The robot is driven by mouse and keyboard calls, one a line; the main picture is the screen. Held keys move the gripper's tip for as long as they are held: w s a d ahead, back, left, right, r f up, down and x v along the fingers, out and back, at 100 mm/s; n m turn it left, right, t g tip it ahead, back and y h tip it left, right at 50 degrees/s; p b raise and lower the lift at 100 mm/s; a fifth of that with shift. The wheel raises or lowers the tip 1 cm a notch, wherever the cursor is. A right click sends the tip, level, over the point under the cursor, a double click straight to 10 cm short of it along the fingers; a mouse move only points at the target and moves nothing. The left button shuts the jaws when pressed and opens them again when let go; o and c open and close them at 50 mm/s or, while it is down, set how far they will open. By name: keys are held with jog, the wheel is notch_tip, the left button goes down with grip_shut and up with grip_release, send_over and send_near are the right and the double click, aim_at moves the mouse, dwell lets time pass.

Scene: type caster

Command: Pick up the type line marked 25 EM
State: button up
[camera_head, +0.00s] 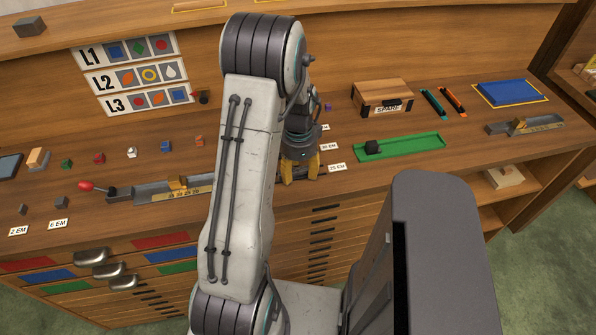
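My gripper (300,176) points down at the bench top, just left of the label reading 25 EM (337,167). Its two yellow fingers stand apart with a gap between them. I cannot make out a type line between or below the fingers; the spot left of the label is hidden by the gripper. A label that seems to read 30 EM (329,146) lies behind the 25 EM label.
Small grey blocks stand by the 2 EM (18,231) and 6 EM (58,224) labels. A metal composing stick (150,191) lies left of my arm. A green tray (402,147) with a dark block and a wooden SPARE box (382,93) stand right. My arm hides the middle.

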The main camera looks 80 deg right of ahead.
grip_shut()
jog(key=shift+r, duration=0.15)
dwell(0.4)
